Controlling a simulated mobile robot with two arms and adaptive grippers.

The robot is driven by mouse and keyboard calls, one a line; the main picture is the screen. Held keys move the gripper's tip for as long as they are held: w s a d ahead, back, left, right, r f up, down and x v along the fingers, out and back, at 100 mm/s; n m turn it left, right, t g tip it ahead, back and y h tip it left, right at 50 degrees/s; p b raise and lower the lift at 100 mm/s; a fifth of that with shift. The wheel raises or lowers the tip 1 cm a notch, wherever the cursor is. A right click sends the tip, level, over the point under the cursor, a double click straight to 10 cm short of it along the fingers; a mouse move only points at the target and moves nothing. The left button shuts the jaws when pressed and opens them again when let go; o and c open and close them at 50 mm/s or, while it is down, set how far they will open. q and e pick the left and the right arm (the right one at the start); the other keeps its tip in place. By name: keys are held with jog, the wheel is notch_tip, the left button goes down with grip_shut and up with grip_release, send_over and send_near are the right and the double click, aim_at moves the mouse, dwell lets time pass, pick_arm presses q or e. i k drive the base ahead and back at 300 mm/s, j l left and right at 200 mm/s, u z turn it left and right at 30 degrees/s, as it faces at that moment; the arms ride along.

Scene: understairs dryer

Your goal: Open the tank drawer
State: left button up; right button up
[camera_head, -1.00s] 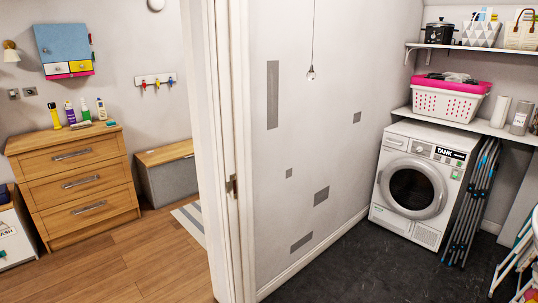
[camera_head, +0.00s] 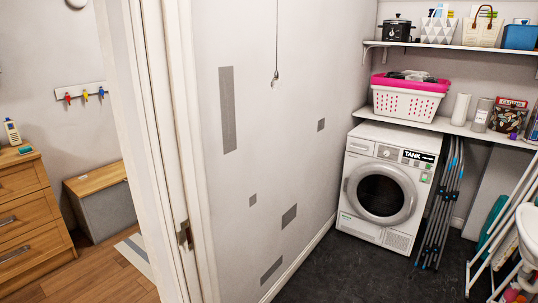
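A white dryer (camera_head: 351,209) stands on the dark floor at the back right, under a shelf. It has a round dark door with a grey rim, which is shut. The drawer looks shut and flush with the front. Neither of my grippers shows in this view, so nothing is seen near the dryer or touching it.
A folded blue-grey rack (camera_head: 440,205) leans right of the dryer. White-legged folding items (camera_head: 500,230) stand further right. Dark floor (camera_head: 350,265) before the dryer is clear.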

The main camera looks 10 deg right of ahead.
aim_at(354, 143)
jog(key=i+l+z, duration=0.2)
jog(key=i+z, duration=0.65)
jog(key=i+j+z, duration=0.15)
jog(key=i+z, duration=0.3)
jog(key=i, duration=0.15)
